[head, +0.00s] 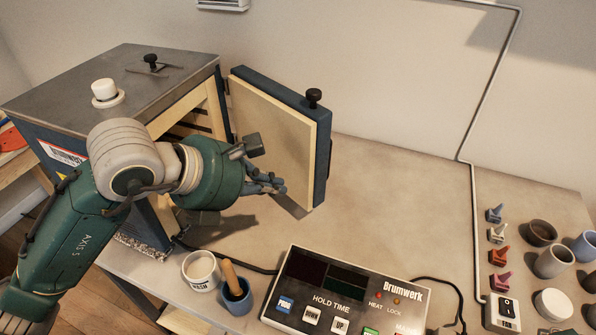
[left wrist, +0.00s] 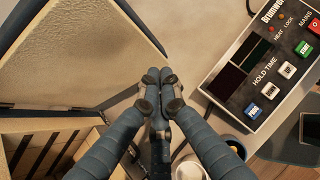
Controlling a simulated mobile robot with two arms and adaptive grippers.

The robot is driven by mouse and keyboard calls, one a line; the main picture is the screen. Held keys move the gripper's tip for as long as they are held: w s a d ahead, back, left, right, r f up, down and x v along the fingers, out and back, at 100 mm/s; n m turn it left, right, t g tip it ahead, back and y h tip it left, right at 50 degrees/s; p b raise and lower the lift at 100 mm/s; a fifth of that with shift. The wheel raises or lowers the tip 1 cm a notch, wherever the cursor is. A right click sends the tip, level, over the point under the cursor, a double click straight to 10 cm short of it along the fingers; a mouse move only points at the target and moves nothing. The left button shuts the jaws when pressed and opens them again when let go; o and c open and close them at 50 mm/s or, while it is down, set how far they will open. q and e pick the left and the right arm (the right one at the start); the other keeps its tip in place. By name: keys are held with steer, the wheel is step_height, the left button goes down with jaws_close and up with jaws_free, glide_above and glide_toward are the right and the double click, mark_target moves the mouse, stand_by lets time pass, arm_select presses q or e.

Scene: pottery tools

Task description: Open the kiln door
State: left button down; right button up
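The kiln (head: 185,75) stands at the left with a grey metal top and dark blue sides. Its door (head: 272,115) is swung wide open to the right, showing a cream inner face, a blue edge and a black knob (head: 314,97) on top. My left gripper (head: 279,187) is in front of the opening, close to the lower part of the door; whether it touches the door is unclear. In the left wrist view its fingertips (left wrist: 159,80) are together with nothing between them, and the door (left wrist: 75,45) is at upper left. My right gripper is not in view.
A controller box (head: 345,290) sits at the front of the table. A white cup (head: 201,270) and a blue cup with a wooden-handled tool (head: 237,295) stand beside it. Small pots and coloured cones (head: 499,256) are at the right. The table behind the controller is clear.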

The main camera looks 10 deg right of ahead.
arm_select(q)
steer(key=w+d+f+p, duration=0.2)
steer(key=w+d, duration=0.1)
steer(key=d, duration=0.2)
steer(key=shift+d, duration=0.15)
steer(key=w+d+n+t+b, duration=0.1)
steer(key=w+d+b, duration=0.6)
steer(key=w+d, duration=0.3)
steer(key=shift+d+n+y, duration=0.3)
steer(key=shift+d+y, duration=0.1)
steer(key=shift+d, duration=0.95)
steer(key=shift+a, duration=0.1)
